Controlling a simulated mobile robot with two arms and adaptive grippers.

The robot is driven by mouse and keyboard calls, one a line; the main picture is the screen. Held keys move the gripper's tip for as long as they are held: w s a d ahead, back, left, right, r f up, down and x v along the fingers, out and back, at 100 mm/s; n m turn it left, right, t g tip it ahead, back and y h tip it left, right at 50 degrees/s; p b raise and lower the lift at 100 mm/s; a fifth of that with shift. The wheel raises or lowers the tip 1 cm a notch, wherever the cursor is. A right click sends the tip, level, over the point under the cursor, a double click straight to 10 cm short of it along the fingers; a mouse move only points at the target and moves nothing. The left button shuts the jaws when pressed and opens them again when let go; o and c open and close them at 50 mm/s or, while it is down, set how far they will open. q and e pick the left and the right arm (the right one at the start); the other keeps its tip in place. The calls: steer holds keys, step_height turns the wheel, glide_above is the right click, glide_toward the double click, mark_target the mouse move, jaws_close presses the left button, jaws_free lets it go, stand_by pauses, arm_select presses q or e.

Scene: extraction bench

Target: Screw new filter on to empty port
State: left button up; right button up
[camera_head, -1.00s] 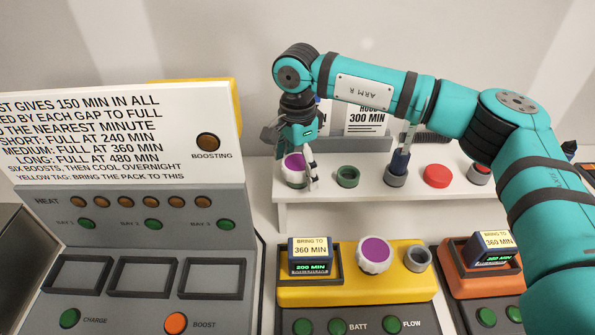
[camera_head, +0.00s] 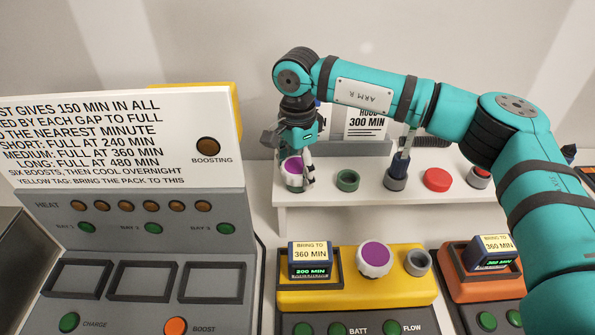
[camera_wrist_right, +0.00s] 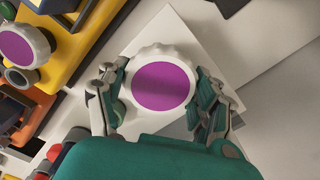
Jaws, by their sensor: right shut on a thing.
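The new filter (camera_head: 293,171), a white ribbed cap with a purple top, is at the left end of the white shelf. My right gripper (camera_head: 300,174) is around it from above, shut on its rim. In the right wrist view, the filter (camera_wrist_right: 162,84) sits between both fingers. I cannot tell whether its underside is clear of the shelf. The empty port (camera_head: 418,262), a grey ring with a dark opening, is on the right of the yellow unit (camera_head: 345,293). Another purple-topped filter (camera_head: 374,258) is beside it on that unit. My left gripper is not in view.
The white shelf (camera_head: 330,212) also holds a green ring (camera_head: 347,180), a dark blue item in a grey ring (camera_head: 396,176) and a red cap (camera_head: 437,180). A battery pack (camera_head: 311,261) sits in the yellow unit. An orange unit (camera_head: 462,270) stands to the right.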

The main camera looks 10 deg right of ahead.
mark_target(297, 165)
steer(key=shift+r, duration=0.2)
steer(key=shift+r+p, duration=1.25)
steer(key=shift+r, duration=1.1)
